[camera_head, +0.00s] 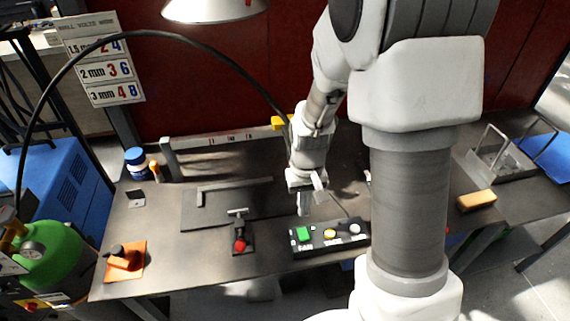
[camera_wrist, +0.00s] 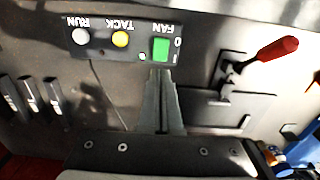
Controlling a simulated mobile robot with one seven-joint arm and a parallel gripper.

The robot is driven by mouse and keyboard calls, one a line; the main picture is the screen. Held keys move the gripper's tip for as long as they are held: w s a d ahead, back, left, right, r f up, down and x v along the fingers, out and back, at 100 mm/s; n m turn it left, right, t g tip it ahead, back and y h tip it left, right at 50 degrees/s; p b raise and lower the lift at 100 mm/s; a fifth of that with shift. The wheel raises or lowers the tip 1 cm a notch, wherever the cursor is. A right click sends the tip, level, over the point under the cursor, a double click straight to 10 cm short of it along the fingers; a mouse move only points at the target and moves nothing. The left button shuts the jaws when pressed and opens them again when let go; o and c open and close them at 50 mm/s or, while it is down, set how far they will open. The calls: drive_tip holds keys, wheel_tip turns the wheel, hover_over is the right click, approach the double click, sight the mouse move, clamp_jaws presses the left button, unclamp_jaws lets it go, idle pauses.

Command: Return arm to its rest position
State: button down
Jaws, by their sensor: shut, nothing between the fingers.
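My arm reaches from the right over the workbench (camera_head: 160,262). My gripper (camera_head: 304,208) points down just behind a black control box (camera_head: 325,247), close to its green FAN switch (camera_head: 303,234). In the wrist view my gripper (camera_wrist: 158,75) shows its fingers together and empty, tips at the lower edge of the green FAN switch (camera_wrist: 160,48). I cannot tell whether they touch it. The box also carries a yellow TACK button (camera_wrist: 121,39) and a grey RUN button (camera_wrist: 81,37).
A red-handled toggle clamp (camera_head: 239,243) stands left of the box, by a flat plate with an L-shaped bar (camera_head: 232,186). An orange pad (camera_head: 125,260), a blue jar (camera_head: 136,160) and a green cylinder (camera_head: 50,255) are at left. A lamp (camera_head: 213,10) hangs above.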

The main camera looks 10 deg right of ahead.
drive_tip(key=s+r+t, duration=0.2)
drive_tip(key=s+r, duration=0.5)
drive_tip(key=r, duration=0.4)
drive_tip(key=s+r+t, duration=0.3)
drive_tip(key=s+r, duration=0.4)
drive_tip(key=r, duration=0.5)
drive_tip(key=shift+r+t, duration=0.15)
drive_tip(key=shift+t, duration=0.15)
drive_tip(key=shift+a, duration=0.1)
